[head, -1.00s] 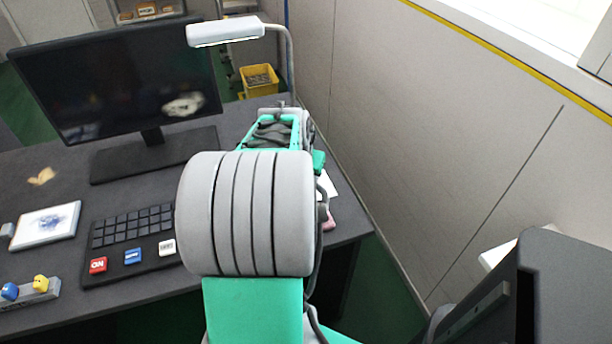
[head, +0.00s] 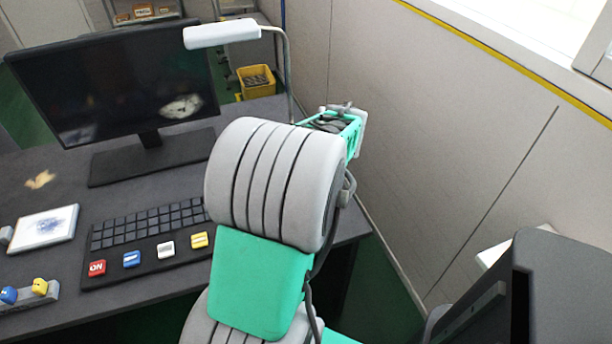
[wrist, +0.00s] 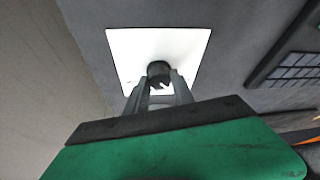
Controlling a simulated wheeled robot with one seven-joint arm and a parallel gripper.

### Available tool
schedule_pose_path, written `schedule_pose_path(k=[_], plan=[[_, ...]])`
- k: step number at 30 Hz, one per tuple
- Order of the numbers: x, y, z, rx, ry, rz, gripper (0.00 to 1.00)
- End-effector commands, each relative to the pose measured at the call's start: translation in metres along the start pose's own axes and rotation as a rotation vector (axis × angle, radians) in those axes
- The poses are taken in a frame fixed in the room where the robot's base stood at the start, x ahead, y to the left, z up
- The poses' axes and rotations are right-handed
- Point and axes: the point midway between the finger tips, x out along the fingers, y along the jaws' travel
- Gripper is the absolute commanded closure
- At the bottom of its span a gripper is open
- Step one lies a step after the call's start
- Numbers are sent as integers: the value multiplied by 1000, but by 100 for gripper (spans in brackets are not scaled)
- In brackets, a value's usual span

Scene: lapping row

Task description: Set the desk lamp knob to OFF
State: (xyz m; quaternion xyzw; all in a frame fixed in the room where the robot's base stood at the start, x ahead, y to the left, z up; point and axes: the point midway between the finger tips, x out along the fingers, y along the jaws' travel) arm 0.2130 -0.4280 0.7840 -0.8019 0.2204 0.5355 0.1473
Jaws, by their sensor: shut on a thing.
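The desk lamp has a white head (head: 222,33) on a bent grey pole (head: 288,80) at the back right of the desk in the head view. My arm hides its lower part there. In the wrist view a dark round knob (wrist: 158,68) stands on a bright white square plate (wrist: 188,48). My gripper (wrist: 161,81) is shut on the knob, with a finger on each side. The knob's marks and pointer direction cannot be read. In the head view my gripper's fingers are hidden by the arm.
A monitor (head: 110,85) stands left of the lamp. A black key panel (head: 150,235) with coloured buttons lies in front; its edge also shows in the wrist view (wrist: 285,60). A grey wall (head: 430,140) runs close along the desk's right side.

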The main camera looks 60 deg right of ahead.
Motion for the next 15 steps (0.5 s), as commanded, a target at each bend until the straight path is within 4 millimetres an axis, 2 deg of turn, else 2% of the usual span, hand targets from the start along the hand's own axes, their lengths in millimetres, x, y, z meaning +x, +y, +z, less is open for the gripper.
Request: schedule_pose_path(k=[6, 15], plan=[[0, 2, 0, -155, 0, -64, 100], [0, 3, 0, -288, 0, -119, 100]])
